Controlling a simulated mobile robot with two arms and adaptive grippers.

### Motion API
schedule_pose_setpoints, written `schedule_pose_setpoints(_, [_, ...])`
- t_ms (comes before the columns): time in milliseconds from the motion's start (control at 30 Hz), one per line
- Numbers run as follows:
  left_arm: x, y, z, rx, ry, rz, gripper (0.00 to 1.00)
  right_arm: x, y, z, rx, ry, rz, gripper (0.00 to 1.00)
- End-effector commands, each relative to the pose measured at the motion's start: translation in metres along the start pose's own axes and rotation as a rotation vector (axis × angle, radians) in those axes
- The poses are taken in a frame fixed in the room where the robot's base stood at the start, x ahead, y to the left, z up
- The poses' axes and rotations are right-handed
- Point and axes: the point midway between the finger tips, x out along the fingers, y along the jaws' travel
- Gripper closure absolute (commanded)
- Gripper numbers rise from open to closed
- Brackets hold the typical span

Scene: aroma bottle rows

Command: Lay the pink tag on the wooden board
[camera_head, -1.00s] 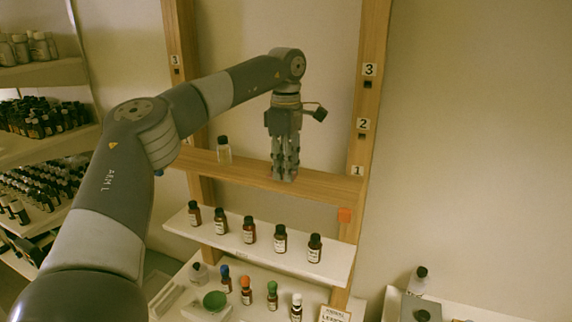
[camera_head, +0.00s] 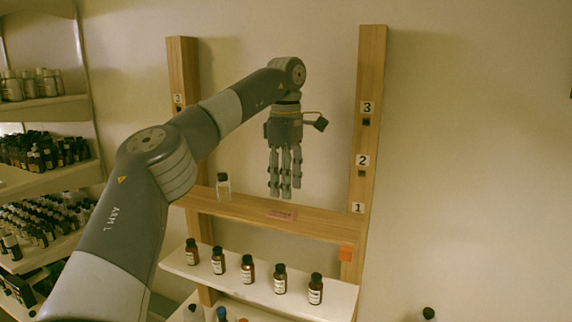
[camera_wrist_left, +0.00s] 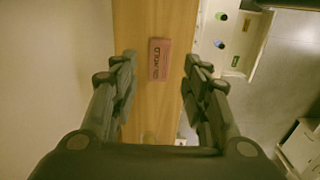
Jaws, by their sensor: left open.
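The pink tag (camera_head: 282,215) lies flat on the wooden board (camera_head: 325,223), the crossbar between two wooden posts. In the left wrist view the tag (camera_wrist_left: 159,59) shows dark lettering and lies on the board (camera_wrist_left: 178,25), between my finger pairs in the picture. My left gripper (camera_head: 285,195) points down above the board, just over the tag, apart from it. It is open and empty; its fingers (camera_wrist_left: 158,85) are spread to both sides in the left wrist view. My right gripper is not in view.
A clear bottle with a dark cap (camera_head: 223,187) stands on the board to the left of the tag. A white shelf (camera_head: 335,298) below holds several brown bottles. An orange piece (camera_head: 346,253) is on the right post. Side shelves at left hold many bottles.

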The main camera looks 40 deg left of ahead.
Motion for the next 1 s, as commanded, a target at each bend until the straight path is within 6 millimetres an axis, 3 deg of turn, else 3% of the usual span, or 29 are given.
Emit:
schedule_pose_setpoints(233, [-0.041, 0.0, 0.001, -0.002, 0.0, 0.001, 0.58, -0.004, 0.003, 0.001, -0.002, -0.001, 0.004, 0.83])
schedule_pose_setpoints(333, [-0.056, 0.0, 0.0, -0.002, 0.001, 0.0, 0.58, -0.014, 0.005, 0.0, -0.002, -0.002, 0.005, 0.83])
schedule_pose_setpoints(1000, [-0.062, 0.0, 0.0, -0.001, 0.001, -0.001, 0.58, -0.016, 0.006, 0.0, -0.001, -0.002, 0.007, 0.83])
